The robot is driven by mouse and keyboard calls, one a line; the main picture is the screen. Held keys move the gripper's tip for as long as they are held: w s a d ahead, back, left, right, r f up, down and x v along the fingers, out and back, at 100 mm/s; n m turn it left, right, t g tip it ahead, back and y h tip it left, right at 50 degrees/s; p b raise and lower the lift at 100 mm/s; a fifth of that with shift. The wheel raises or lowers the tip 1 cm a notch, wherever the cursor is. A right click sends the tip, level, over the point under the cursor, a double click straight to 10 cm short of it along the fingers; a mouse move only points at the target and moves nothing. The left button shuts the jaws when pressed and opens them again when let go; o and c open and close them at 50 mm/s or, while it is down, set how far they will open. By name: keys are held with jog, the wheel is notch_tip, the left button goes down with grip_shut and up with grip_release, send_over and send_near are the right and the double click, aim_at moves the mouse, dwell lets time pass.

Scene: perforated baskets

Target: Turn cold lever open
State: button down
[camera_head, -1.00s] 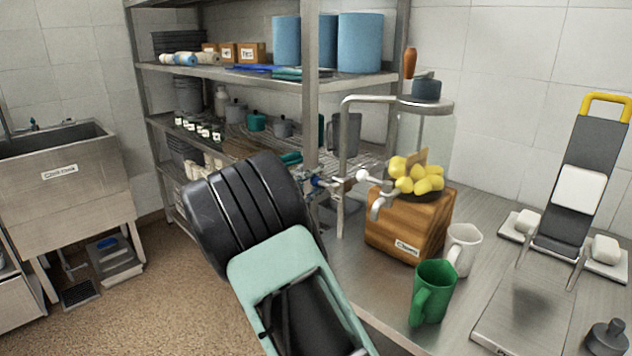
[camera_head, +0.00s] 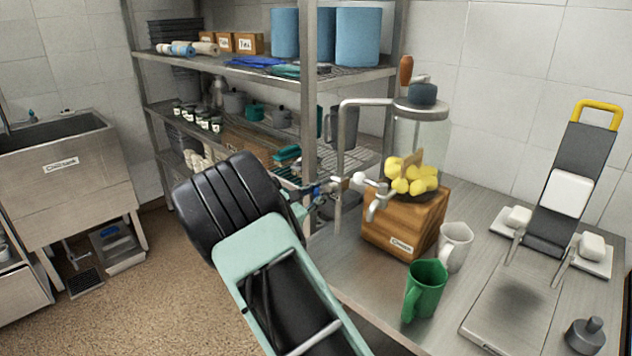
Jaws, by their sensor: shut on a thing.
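A metal tap with a tall bent spout (camera_head: 345,130) stands at the back left of the steel counter, beside the shelf post. A small blue-marked lever (camera_head: 317,190) sits low on its left side. My gripper (camera_head: 303,190) reaches this lever from the left and is shut on it. Most of the gripper is hidden behind my black ribbed wrist, so the fingertips and the lever's exact angle are hard to see. A pale metal knob or handle (camera_head: 360,179) shows right of the lever, near the spout; I cannot tell which fixture it belongs to.
A wooden dispenser box (camera_head: 408,229) with lemons (camera_head: 411,178) and a metal spigot stands close right of the tap. A white mug (camera_head: 456,246) and a green mug (camera_head: 425,288) stand in front. The steel shelf post (camera_head: 310,110) rises close by.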

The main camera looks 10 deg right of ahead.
jog(key=shift+s+d+n+p, duration=0.1)
jog(key=shift+d+n+p, duration=0.05)
jog(key=shift+n+p, duration=0.65)
jog(key=c, duration=1.8)
grip_release()
jog(key=shift+c, duration=0.2)
jog(key=shift+o, duration=0.6)
jog(key=shift+s+f, duration=0.1)
jog(key=shift+f, duration=0.15)
jog(key=shift+b, duration=0.3)
